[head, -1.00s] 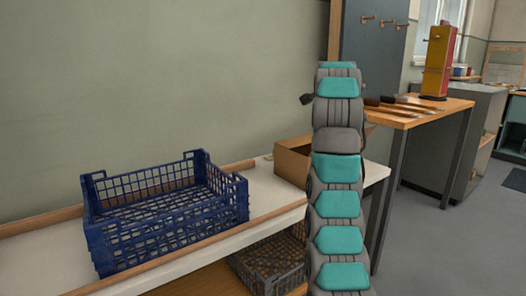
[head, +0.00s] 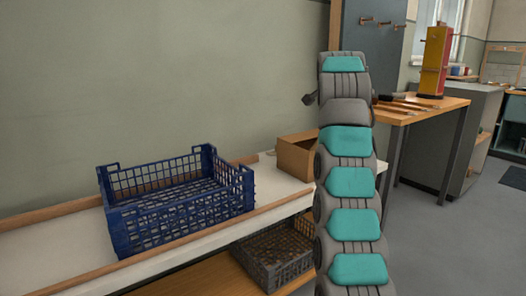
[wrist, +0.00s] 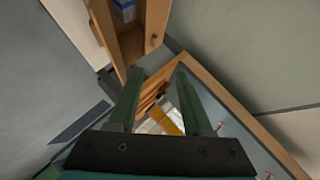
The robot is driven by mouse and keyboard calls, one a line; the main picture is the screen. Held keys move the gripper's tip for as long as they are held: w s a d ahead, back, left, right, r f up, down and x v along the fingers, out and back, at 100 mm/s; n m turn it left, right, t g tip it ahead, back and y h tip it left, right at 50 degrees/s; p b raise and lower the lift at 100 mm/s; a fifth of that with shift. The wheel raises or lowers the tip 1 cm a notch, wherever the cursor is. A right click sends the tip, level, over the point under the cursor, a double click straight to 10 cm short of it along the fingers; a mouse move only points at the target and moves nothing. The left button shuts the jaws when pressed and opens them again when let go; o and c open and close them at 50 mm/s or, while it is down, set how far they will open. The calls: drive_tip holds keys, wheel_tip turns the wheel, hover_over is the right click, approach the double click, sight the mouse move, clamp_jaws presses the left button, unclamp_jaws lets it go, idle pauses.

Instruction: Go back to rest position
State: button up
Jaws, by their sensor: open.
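My arm (head: 350,170) stands upright in the middle of the head view, in grey and teal segments. My gripper is not visible in the head view. In the wrist view my gripper (wrist: 158,72) shows two dark green fingers, spread apart with nothing between them. It touches nothing that I can see.
A blue crate (head: 180,205), seemingly empty, sits on a white bench (head: 60,249) at left. A cardboard box (head: 297,157) is behind my arm, a dark crate (head: 275,255) below.

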drive_tip(key=shift+s+a+f+n+g, duration=0.1)
drive_tip(key=shift+s+f+n+g, duration=0.1)
drive_tip(key=shift+s+n+g, duration=0.15)
drive_tip(key=s+a+f+n+g+y, duration=0.15)
drive_tip(key=s+f+n+g, duration=0.25)
drive_tip(key=s+f, duration=1.25)
drive_tip(key=s+a+f+n+g, duration=0.2)
drive_tip(key=s+f+n+g, duration=0.4)
drive_tip(key=s, duration=1.9)
drive_tip(key=s+a+f+n+g+y, duration=0.1)
drive_tip(key=s+a+f+n+g, duration=0.15)
drive_tip(key=s+f, duration=1.45)
drive_tip(key=s+f+b, duration=0.4)
drive_tip(key=f+b, duration=0.3)
drive_tip(key=b, duration=0.4)
wheel_tip(320, 180, up, 15)
drive_tip(key=p, duration=1.5)
drive_tip(key=shift+s+d+n, duration=0.2)
drive_tip(key=shift+d+n, duration=0.1)
drive_tip(key=shift+d, duration=0.1)
